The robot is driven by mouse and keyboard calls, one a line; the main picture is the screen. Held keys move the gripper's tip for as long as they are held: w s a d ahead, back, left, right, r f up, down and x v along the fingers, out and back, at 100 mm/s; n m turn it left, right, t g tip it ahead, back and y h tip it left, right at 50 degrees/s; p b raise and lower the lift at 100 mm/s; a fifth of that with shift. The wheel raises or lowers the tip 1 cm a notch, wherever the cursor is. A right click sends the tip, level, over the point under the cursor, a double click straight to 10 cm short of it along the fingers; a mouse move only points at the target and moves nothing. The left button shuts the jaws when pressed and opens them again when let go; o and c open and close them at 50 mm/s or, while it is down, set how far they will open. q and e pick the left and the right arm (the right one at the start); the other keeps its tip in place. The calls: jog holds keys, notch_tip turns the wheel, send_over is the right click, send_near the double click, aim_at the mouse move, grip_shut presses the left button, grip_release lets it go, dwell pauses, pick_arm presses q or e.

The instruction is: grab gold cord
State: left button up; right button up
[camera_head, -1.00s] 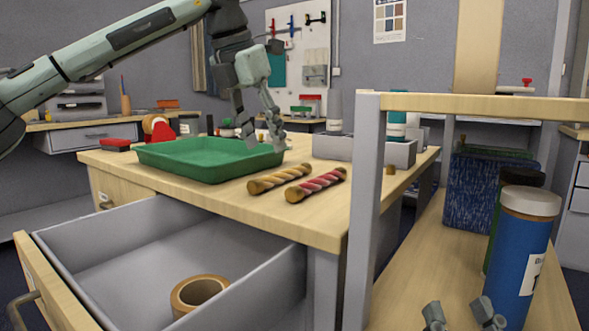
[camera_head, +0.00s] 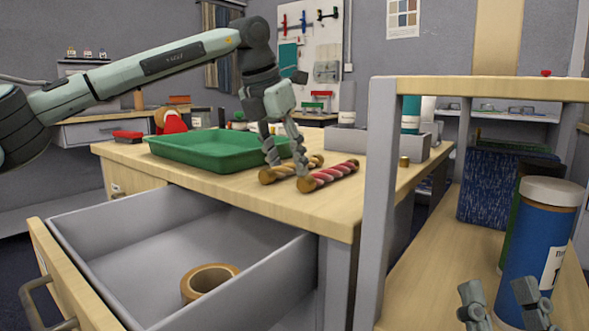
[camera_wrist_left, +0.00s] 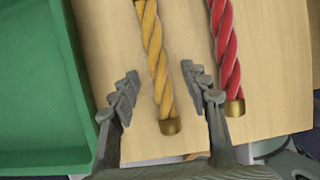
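The gold twisted cord (camera_head: 285,172) with brass end caps lies on the wooden table beside the red twisted cord (camera_head: 332,175). My left gripper (camera_head: 287,168) is open, pointing down over the cords. In the left wrist view the gold cord (camera_wrist_left: 155,55) runs between the two spread fingers (camera_wrist_left: 161,75). The red cord (camera_wrist_left: 226,50) is outside, to the right of the right finger. I cannot tell whether the fingertips touch the table. In the head view the fingers hide part of the gold cord. My right gripper (camera_head: 499,292) is open and empty at the lower right.
A green tray (camera_head: 210,165) stands left of the cords, close to my left gripper. A grey bin (camera_head: 345,143) stands behind. Below, an open drawer (camera_head: 150,295) holds a tape roll (camera_head: 207,277). A blue canister (camera_head: 535,240) stands near my right gripper.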

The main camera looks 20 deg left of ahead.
pick_arm(q)
grip_shut()
